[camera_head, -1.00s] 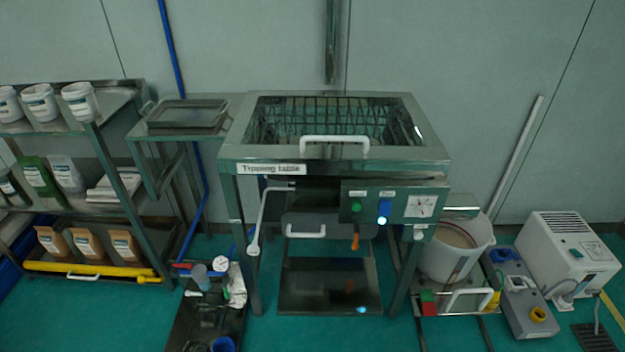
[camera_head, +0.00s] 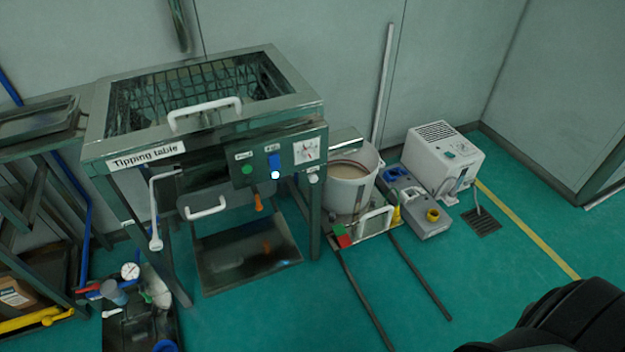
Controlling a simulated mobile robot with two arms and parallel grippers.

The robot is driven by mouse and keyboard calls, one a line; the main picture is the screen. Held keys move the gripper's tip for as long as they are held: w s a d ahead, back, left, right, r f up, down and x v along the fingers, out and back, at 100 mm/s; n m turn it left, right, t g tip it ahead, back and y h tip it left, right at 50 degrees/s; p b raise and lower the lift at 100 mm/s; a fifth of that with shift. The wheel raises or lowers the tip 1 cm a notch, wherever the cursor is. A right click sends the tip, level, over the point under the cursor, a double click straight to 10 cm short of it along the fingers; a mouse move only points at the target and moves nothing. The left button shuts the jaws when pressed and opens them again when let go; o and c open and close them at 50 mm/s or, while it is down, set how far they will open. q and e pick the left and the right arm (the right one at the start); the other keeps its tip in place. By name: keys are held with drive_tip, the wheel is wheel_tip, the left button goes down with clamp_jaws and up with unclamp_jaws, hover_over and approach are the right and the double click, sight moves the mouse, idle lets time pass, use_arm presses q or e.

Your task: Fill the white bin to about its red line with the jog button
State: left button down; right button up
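The white bin (camera_head: 347,195) stands on a low scale-like platform (camera_head: 372,228) right of the tipping table (camera_head: 205,130). It holds beige material, and a reddish line shows near its inside rim. Which control is the jog button cannot be read. A black part of my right arm shows at the bottom right corner, far from the bin and panel. Neither gripper's fingertips are visible.
A grey unit with a yellow cap (camera_head: 432,214) and a white machine (camera_head: 444,158) stand right of the bin. Two dark bars lie on the floor before the platform. A low tray of tools (camera_head: 140,322) is at lower left. Floor at right is open.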

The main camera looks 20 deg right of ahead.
idle(0.4)
clamp_jaws()
idle(1.6)
